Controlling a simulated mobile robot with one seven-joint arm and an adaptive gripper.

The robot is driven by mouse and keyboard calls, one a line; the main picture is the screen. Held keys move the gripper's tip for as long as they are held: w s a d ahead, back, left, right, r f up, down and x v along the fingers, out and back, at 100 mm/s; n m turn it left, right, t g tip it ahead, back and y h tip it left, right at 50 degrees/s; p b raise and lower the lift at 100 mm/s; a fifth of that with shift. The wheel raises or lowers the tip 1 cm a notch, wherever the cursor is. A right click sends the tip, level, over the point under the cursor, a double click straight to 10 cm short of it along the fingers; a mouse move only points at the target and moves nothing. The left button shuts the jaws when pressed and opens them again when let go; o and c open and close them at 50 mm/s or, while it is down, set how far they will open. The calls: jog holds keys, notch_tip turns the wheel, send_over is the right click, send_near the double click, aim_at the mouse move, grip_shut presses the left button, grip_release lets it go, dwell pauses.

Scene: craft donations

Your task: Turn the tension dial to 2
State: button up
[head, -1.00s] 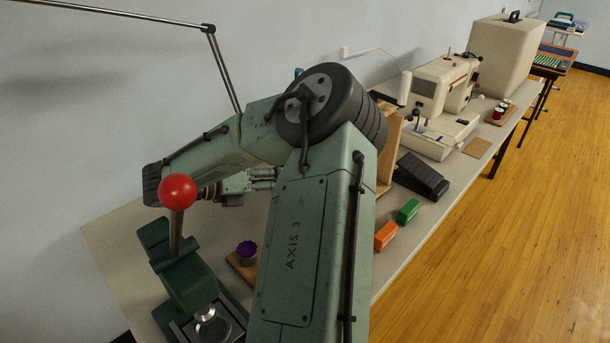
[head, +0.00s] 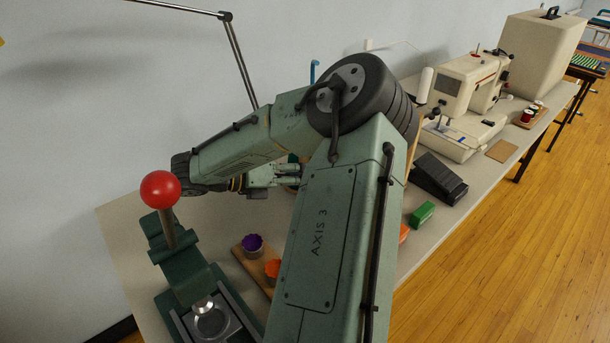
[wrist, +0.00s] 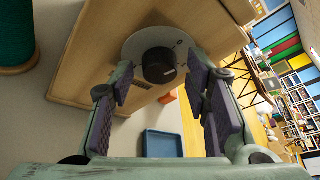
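The tension dial shows in the wrist view as a black knob (wrist: 158,65) on a pale round plate (wrist: 135,44). The plate is fixed to the face of a wooden box (wrist: 80,70). I cannot read the marks on the plate or tell the setting. My gripper (wrist: 160,82) is open, with one finger on each side of the knob in the picture. I see no clear contact with the knob. In the head view my arm hides the dial and most of the box.
A green press with a red ball handle (head: 160,189) stands at the front left. Purple and orange items sit on a small board (head: 238,257). A black pedal (head: 438,179) and sewing machine (head: 468,100) stand to the right. A blue tray (wrist: 163,143) shows in the wrist view.

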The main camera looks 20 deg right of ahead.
grip_shut()
dwell(0.3)
jog(key=m+t+y+b, duration=0.1)
jog(key=m+t+b, duration=0.3)
jog(key=b, duration=0.4)
jog(key=s+m+t+y+b, duration=0.1)
jog(key=m+t+b, duration=0.3)
jog(key=m+b, duration=0.3)
jog(key=s+m+t+b, duration=0.1)
jog(key=m+t+b, duration=0.2)
jog(key=b, duration=0.6)
jog(key=shift+d+f+m+t+y+b, duration=0.2)
jog(key=shift+m, duration=0.4)
jog(key=shift+d+f+m+t+y+b, duration=0.15)
jog(key=shift+d+f+m+t+y, duration=0.05)
jog(key=shift+m, duration=0.4)
jog(key=shift+r, duration=0.15)
